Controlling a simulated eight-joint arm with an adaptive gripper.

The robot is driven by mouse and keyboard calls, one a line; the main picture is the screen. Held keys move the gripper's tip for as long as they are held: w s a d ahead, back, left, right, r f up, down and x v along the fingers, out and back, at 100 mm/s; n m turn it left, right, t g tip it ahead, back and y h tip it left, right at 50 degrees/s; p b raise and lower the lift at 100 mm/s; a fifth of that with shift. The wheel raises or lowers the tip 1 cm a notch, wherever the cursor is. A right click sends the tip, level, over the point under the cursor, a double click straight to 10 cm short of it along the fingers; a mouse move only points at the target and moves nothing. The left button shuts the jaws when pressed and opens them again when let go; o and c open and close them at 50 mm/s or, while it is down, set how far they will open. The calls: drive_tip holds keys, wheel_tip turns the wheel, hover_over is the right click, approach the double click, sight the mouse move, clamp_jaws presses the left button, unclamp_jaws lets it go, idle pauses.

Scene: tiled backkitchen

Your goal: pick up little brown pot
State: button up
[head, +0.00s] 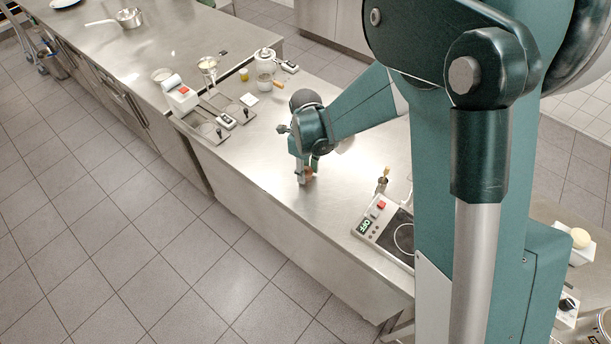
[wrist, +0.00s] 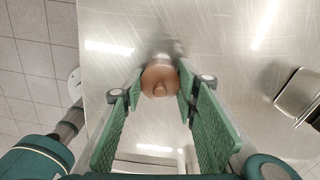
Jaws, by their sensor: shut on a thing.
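The little brown pot (wrist: 160,80) is between my fingertips in the wrist view, seen from above with a small knob on its top. My gripper (wrist: 160,84) is shut on it, one green finger pad against each side. In the head view my gripper (head: 305,172) points down over the steel counter, near its front edge. The pot (head: 308,173) shows there only as a small brown patch, mostly hidden by the fingers. I cannot tell whether it touches the counter.
The steel counter (head: 262,165) is clear around my gripper. A hot plate (head: 385,229) with a green display is to the right. A pan (head: 129,18) is far left.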

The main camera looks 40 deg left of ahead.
drive_tip(key=shift+r, duration=0.1)
drive_tip(key=shift+c, duration=0.5)
drive_tip(key=shift+r, duration=0.1)
clamp_jaws()
drive_tip(key=shift+r, duration=4.8)
